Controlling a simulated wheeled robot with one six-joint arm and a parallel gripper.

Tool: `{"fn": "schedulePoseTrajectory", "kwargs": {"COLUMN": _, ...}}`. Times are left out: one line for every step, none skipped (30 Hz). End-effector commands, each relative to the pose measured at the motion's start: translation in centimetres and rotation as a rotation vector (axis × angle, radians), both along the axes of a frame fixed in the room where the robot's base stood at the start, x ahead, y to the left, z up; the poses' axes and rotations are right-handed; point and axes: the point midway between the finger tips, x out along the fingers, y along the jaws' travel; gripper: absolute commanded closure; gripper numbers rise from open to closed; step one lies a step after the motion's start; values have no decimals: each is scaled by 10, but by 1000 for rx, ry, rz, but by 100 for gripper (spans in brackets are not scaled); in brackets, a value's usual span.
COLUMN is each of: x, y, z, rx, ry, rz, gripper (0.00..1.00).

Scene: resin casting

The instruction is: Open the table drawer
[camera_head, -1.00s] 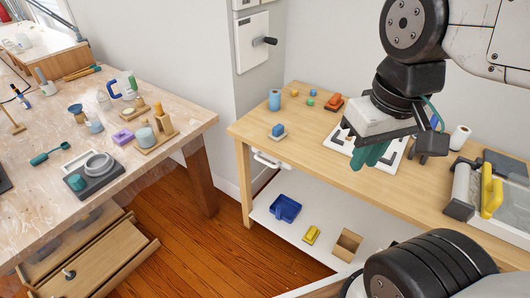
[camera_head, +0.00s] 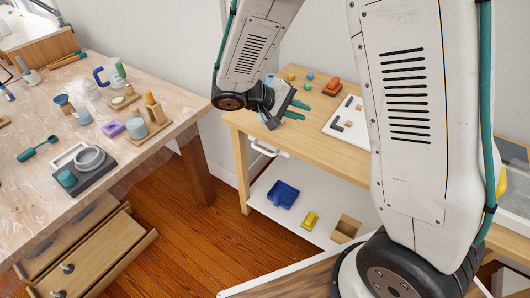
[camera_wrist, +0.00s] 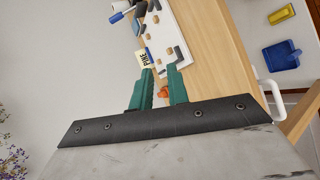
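The light wooden table (camera_head: 238,120) stands to the right in the head view. A white bar handle (camera_head: 268,149) is on its front, just under the tabletop near the left end. The drawer appears shut, though its front is hard to make out. The handle also shows at the right in the wrist view (camera_wrist: 272,97). My gripper (camera_head: 303,110) is above the left part of the tabletop, higher than the handle and apart from it. In the wrist view, its two teal fingers (camera_wrist: 159,72) are spread with nothing held between them.
A white lower shelf (camera_head: 262,203) holds a blue bin (camera_head: 283,195), a yellow block (camera_head: 310,220) and an open box (camera_head: 345,229). A cluttered workbench (camera_head: 30,120) stands at left, with a pulled-out drawer (camera_head: 95,258) below. Wooden floor (camera_head: 190,235) lies between.

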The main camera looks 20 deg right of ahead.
Motion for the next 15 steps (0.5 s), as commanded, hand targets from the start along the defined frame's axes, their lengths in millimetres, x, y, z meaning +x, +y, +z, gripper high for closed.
{"fn": "schedulePoseTrajectory", "kwargs": {"x": 14, "y": 9, "z": -22, "rx": -48, "ry": 1, "rz": 44, "gripper": 83}}
{"fn": "schedulePoseTrajectory", "kwargs": {"x": 21, "y": 13, "z": -33, "rx": -76, "ry": -7, "rz": 72, "gripper": 83}}
{"fn": "schedulePoseTrajectory", "kwargs": {"x": 32, "y": 20, "z": -48, "rx": -110, "ry": -19, "rz": 111, "gripper": 83}}
{"fn": "schedulePoseTrajectory", "kwargs": {"x": 39, "y": 25, "z": -60, "rx": -134, "ry": -29, "rz": 140, "gripper": 83}}
{"fn": "schedulePoseTrajectory", "kwargs": {"x": 46, "y": 31, "z": -73, "rx": -156, "ry": -40, "rz": 171, "gripper": 83}}
{"fn": "schedulePoseTrajectory", "kwargs": {"x": 54, "y": 39, "z": -90, "rx": -184, "ry": -55, "rz": 214, "gripper": 83}}
{"fn": "schedulePoseTrajectory", "kwargs": {"x": 60, "y": 45, "z": -104, "rx": -202, "ry": -67, "rz": 247, "gripper": 83}}
{"fn": "schedulePoseTrajectory", "kwargs": {"x": 65, "y": 51, "z": -118, "rx": -219, "ry": -78, "rz": 281, "gripper": 83}}
{"fn": "schedulePoseTrajectory", "kwargs": {"x": 71, "y": 59, "z": -136, "rx": -236, "ry": -92, "rz": 325, "gripper": 83}}
{"fn": "schedulePoseTrajectory", "kwargs": {"x": 75, "y": 65, "z": -149, "rx": -247, "ry": -103, "rz": 357, "gripper": 83}}
{"fn": "schedulePoseTrajectory", "kwargs": {"x": 77, "y": 71, "z": -163, "rx": -257, "ry": -114, "rz": 390, "gripper": 83}}
{"fn": "schedulePoseTrajectory", "kwargs": {"x": 81, "y": 78, "z": -179, "rx": -266, "ry": -129, "rz": 430, "gripper": 83}}
{"fn": "schedulePoseTrajectory", "kwargs": {"x": 82, "y": 83, "z": -191, "rx": -271, "ry": -138, "rz": 457, "gripper": 83}}
{"fn": "schedulePoseTrajectory", "kwargs": {"x": 83, "y": 87, "z": -202, "rx": -274, "ry": -147, "rz": 484, "gripper": 83}}
{"fn": "schedulePoseTrajectory", "kwargs": {"x": 85, "y": 93, "z": -215, "rx": -278, "ry": -158, "rz": 514, "gripper": 83}}
